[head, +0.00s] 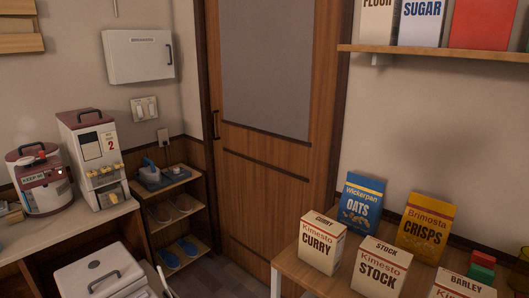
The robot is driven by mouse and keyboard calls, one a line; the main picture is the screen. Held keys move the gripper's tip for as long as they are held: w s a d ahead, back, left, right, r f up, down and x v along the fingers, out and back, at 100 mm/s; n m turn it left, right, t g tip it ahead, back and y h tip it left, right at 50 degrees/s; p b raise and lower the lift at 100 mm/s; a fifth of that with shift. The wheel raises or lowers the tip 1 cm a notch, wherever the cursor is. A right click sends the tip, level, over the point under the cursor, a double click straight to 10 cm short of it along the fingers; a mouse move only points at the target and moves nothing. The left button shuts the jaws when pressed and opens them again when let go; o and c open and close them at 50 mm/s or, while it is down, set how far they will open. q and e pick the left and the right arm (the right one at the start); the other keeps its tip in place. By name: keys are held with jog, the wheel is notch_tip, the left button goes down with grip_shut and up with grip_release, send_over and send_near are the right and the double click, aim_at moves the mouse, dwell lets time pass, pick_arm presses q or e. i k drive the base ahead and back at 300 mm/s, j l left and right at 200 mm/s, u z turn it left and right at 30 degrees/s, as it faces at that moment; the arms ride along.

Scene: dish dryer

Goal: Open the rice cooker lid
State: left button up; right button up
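The rice cooker (46,198) stands on the counter at the far left of the head view. It is a round white pot with a dark red band and a small red light on its front. Its dark red lid (22,160) has a black handle on top and looks shut. Neither of my grippers shows in this view.
A white dispenser (93,155) marked 2 stands close to the cooker's right on the counter (85,217). A white bin (100,272) sits lower in front. A slipper shelf (172,205) and a wooden door (265,190) are further right. Food boxes (381,265) fill the right table.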

aim_at(99, 273)
jog(key=k+j+u, duration=0.15)
jog(key=u, duration=0.95)
